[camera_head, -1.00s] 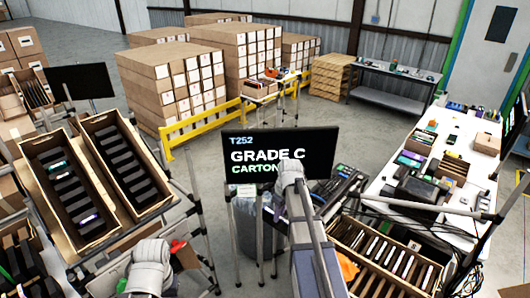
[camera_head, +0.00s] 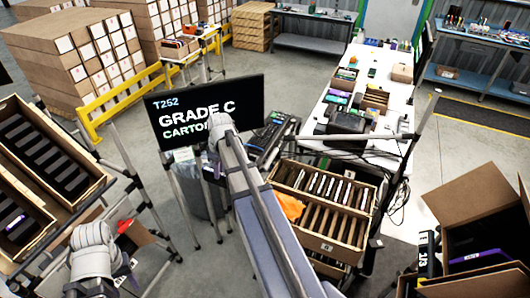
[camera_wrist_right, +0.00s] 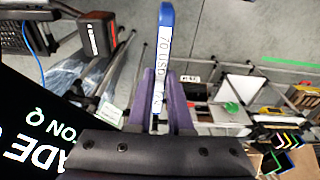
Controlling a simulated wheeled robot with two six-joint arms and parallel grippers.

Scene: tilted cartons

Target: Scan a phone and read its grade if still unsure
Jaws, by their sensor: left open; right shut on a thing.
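A monitor (camera_head: 165,115) reads T252, GRADE C and CARTON; the rest of that last line is covered by my right arm. Its screen shows upside down at the left of the right wrist view (camera_wrist_right: 45,140), where "TON Q" can be read. My right gripper (camera_wrist_right: 158,110) is shut on a thin blue phone (camera_wrist_right: 166,18), held edge-on with a white label starting "70 USD". In the head view my right gripper (camera_head: 213,130) is in front of the monitor, its fingers and phone hidden behind the wrist. My left gripper (camera_head: 92,238) is at lower left, open, its fingertips mostly hidden.
A slotted wooden crate (camera_head: 270,180) holding several phones stands right of my right arm. Slotted boxes (camera_head: 75,205) stand at left. An open cardboard carton (camera_head: 455,195) with a purple-edged item is at lower right. A white table (camera_head: 405,100) with devices stands behind the crate.

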